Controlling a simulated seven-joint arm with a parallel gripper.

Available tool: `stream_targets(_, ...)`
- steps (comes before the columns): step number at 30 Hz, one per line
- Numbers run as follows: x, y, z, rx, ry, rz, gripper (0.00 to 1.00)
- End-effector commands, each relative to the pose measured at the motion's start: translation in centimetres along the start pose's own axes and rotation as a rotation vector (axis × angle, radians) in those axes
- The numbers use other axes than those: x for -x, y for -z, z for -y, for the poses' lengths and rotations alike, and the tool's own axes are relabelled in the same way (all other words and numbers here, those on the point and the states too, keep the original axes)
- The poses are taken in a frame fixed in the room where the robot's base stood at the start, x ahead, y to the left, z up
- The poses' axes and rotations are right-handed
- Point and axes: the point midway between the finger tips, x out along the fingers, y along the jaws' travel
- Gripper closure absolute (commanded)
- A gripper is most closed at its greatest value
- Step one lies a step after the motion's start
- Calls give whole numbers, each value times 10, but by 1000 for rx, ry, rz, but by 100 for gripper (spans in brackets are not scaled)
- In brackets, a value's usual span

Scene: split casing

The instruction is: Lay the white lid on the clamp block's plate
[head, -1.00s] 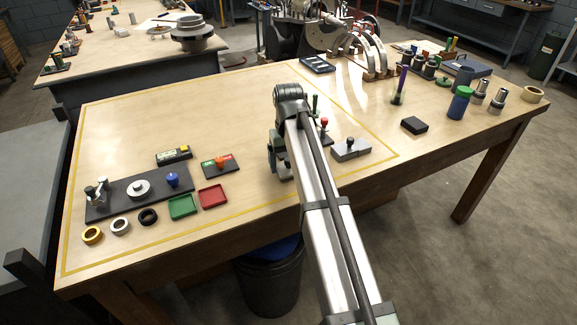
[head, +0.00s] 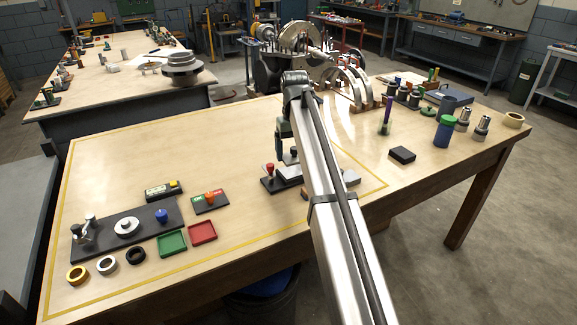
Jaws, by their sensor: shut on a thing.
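My gripper (head: 287,157) points down over the middle of the table's right half. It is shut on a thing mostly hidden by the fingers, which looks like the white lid. A pale flat piece (head: 287,172) shows just below the fingers, close above or on a dark base; I cannot tell whether they touch. The dark base, with a red knob (head: 269,167) at its left, looks like the clamp block. My arm hides its right part. A grey end (head: 351,178) shows just right of my arm.
A black box (head: 402,154), a purple-topped post (head: 386,118) and a blue-green jar (head: 445,131) stand to the right. At the left are a dark fixture plate (head: 154,217), green (head: 172,244) and red (head: 203,232) trays, and several rings. The left rear tabletop is clear.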

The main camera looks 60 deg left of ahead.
Motion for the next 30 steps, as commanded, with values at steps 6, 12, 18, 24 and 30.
stream_targets(6, 7, 30, -4, 53, -2, -14, 62)
stream_targets(12, 4, 29, -3, 85, -4, -19, 62)
stream_targets(18, -5, 29, -3, 85, -4, -19, 62)
stream_targets(24, -19, 29, -3, 84, -3, -18, 62)
stream_targets(30, -34, 29, -3, 84, -3, -19, 62)
